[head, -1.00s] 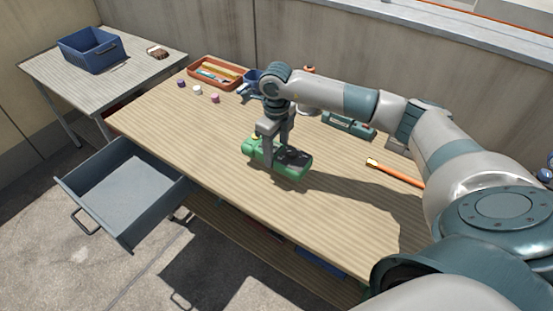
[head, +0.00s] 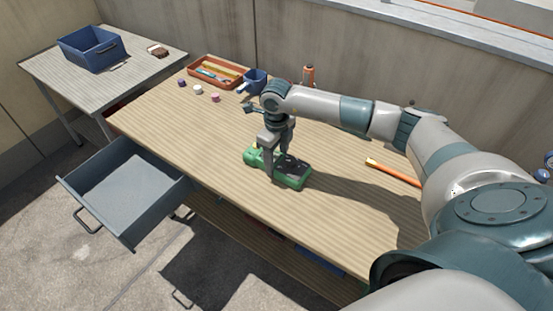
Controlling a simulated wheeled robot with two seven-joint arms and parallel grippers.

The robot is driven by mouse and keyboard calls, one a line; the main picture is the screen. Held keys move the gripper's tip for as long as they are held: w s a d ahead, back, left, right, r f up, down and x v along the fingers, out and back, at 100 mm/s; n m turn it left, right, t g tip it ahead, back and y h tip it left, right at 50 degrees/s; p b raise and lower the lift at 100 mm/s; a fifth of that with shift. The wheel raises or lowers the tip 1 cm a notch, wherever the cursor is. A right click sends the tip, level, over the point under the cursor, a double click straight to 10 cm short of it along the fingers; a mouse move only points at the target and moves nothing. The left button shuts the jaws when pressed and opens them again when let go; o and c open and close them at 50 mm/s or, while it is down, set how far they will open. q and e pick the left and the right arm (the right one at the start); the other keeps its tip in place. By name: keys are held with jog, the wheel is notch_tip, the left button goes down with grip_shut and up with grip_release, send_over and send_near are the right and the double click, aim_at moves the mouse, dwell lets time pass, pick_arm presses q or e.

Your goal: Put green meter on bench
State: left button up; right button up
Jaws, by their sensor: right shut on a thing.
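The green meter (head: 293,181) is over the middle of the wooden bench (head: 225,150), lying flat with its dark face up. My right gripper (head: 277,168) points down from above and is shut on the meter, with its fingers on either side of the body. The meter's underside is at or very close to the bench top; I cannot tell for certain whether it touches. My left gripper is not in view.
An orange tray (head: 232,83) of tools, a blue cup (head: 256,79) and several small coloured caps stand at the back left. An orange-handled tool (head: 393,172) lies right of the meter. An open grey drawer (head: 122,190) juts out in front. A side table (head: 108,90) holds a blue bin (head: 88,50).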

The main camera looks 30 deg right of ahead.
aim_at(276, 159)
jog(key=o, duration=1.4)
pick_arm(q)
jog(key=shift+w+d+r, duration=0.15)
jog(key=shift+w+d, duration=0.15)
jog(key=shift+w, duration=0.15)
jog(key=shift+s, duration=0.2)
pick_arm(e)
jog(key=shift+r, duration=0.15)
jog(key=shift+r+b, duration=0.3)
jog(key=shift+r, duration=0.55)
notch_tip(276, 159, up, 3)
jog(key=shift+f+b, duration=0.1)
jog(key=shift+b, duration=0.35)
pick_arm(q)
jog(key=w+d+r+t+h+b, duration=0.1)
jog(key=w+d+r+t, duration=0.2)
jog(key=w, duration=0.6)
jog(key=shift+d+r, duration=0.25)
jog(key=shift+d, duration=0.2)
pick_arm(e)
notch_tip(276, 159, up, 7)
jog(key=shift+r, duration=0.2)
